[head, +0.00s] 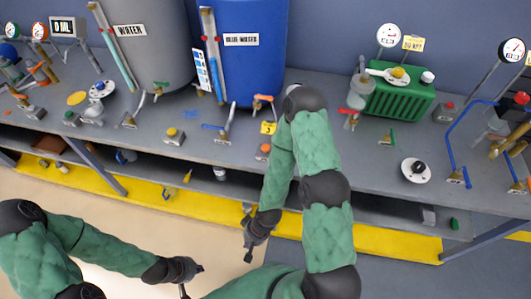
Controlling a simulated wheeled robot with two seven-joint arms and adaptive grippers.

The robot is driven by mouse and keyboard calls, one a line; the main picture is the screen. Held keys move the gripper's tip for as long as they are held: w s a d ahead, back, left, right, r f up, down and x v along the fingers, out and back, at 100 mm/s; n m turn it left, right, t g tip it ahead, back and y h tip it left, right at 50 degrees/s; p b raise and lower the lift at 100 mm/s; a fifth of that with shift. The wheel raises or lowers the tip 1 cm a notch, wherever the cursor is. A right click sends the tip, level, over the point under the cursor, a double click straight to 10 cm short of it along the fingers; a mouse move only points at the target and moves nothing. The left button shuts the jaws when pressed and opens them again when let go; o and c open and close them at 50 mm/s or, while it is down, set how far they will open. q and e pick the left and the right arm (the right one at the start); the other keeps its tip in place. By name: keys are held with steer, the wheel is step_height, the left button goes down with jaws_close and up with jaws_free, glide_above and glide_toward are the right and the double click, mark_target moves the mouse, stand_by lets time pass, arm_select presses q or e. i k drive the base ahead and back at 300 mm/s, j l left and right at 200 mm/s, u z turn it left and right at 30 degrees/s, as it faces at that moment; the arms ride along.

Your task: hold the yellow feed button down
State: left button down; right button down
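A small grey box with a yellow button (172,132) sits on the grey bench, in front of the grey WATER tank and left of the blue tank. Nothing touches it. My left gripper (193,280) is low in front of the bench, well below the button in the picture; its fingers look spread and empty. My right gripper (245,234) hangs in front of the bench edge, below and right of the button; its fingers look spread and empty. My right arm covers part of the bench right of the blue tank.
The WATER tank (160,50) and blue tank (255,60) stand behind. An orange button box (264,151), a tap (224,127) and a green button box (71,118) share the bench. A green ribbed unit (400,100) is right. Yellow floor strip (90,184) runs below.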

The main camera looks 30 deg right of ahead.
mark_target(171, 132)
steer(key=z, duration=0.5)
steer(key=i+j+z, duration=0.2)
steer(key=j+z, duration=0.25)
steer(key=i+j+z, duration=0.1)
steer(key=j+z, duration=0.75)
steer(key=j, duration=1.2)
steer(key=i+z, duration=0.05)
steer(key=i, duration=0.05)
